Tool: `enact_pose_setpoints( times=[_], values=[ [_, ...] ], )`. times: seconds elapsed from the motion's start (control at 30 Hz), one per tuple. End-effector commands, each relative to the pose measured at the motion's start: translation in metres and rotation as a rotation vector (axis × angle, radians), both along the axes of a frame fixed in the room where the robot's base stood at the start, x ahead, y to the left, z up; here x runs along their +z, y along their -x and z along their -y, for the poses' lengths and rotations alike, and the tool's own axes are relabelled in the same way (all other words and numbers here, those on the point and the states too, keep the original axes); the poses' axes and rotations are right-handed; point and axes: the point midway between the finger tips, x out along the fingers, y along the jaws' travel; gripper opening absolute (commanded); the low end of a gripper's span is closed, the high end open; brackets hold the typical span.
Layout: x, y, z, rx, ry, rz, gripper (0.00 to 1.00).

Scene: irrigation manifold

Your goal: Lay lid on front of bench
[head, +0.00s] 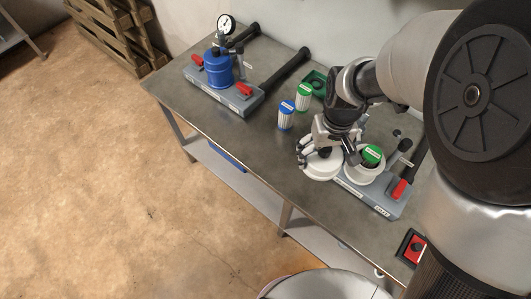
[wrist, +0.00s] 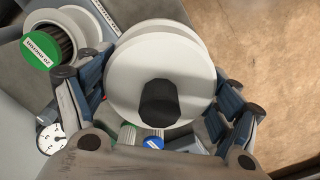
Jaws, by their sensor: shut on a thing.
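The lid (head: 321,166) is a white disc with a dark knob. My gripper (head: 335,138) is shut on it and holds it over the front part of the grey bench (head: 240,143), left of the open white housing (head: 362,178). In the wrist view the lid (wrist: 190,60) faces me with its black knob in the middle, and the fingers flank it on both sides. I cannot tell whether its underside touches the bench. A green-capped cartridge (head: 372,154) sits inside the open housing, which also shows in the wrist view (wrist: 91,24).
Blue-capped (head: 286,116) and green-capped (head: 303,97) cartridges stand behind the lid, near a green tray (head: 318,80). A blue housing (head: 218,69) with a gauge and red valve handles stands at the far left. A red switch box (head: 413,248) is at the right front. The bench's left-middle is clear.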

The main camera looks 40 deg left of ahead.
Motion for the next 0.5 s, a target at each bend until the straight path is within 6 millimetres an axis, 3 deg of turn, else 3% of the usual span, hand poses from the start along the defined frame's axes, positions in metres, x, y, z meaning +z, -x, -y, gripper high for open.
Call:
enact_pose_setpoints(
  times=[0.23, 0.5],
  values=[
    [-0.014, 0.002, 0.0, -0.001, 0.001, -0.001, 0.55],
    [-0.085, 0.002, 0.0, -0.001, 0.003, -0.004, 0.55]
  ],
)
